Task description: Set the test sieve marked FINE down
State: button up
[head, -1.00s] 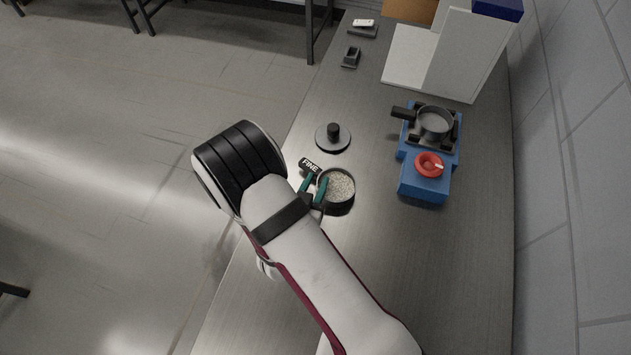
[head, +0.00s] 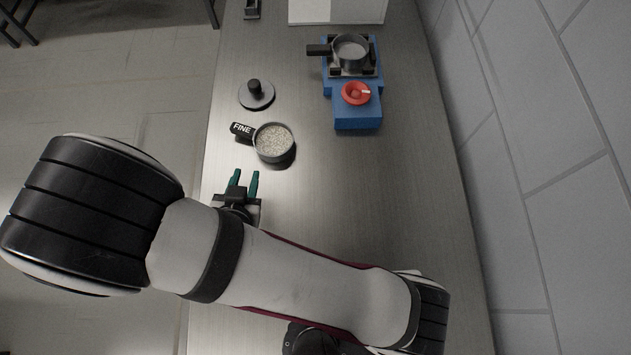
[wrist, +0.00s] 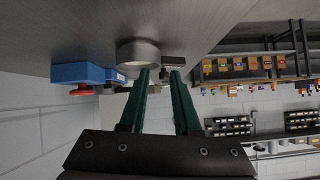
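The test sieve marked FINE (head: 273,143) is a round grey pan full of pale pellets, with a black handle labelled FINE (head: 242,129) pointing left. It stands level on the metal bench, and it also shows in the wrist view (wrist: 138,53), which looks upside down. My gripper (head: 245,177) has two green fingers, spread apart with nothing between them. It is in front of the sieve, below it in the head view, with a gap of bare bench between. In the wrist view the fingertips (wrist: 160,74) point toward the sieve and its handle.
A round grey disc with a black knob (head: 256,94) lies behind the sieve. The bench (head: 370,210) is bare to the right, up to the tiled wall.

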jog(key=d+r+m+g+y, duration=0.2)
jog(key=d+r+g+y, duration=0.2)
jog(key=r+g, duration=0.45)
jog(key=s+d+r+g+h, duration=0.1)
jog(key=s+d+r, duration=0.2)
jog(key=s+d, duration=0.3)
jog(key=s+d+r+m+g+h, duration=0.1)
jog(key=s+d+r, duration=0.3)
jog(key=d, duration=0.5)
jog(key=shift+s+r+m, duration=0.25)
jog(key=shift+s+m, duration=0.05)
jog(key=shift+s, duration=0.8)
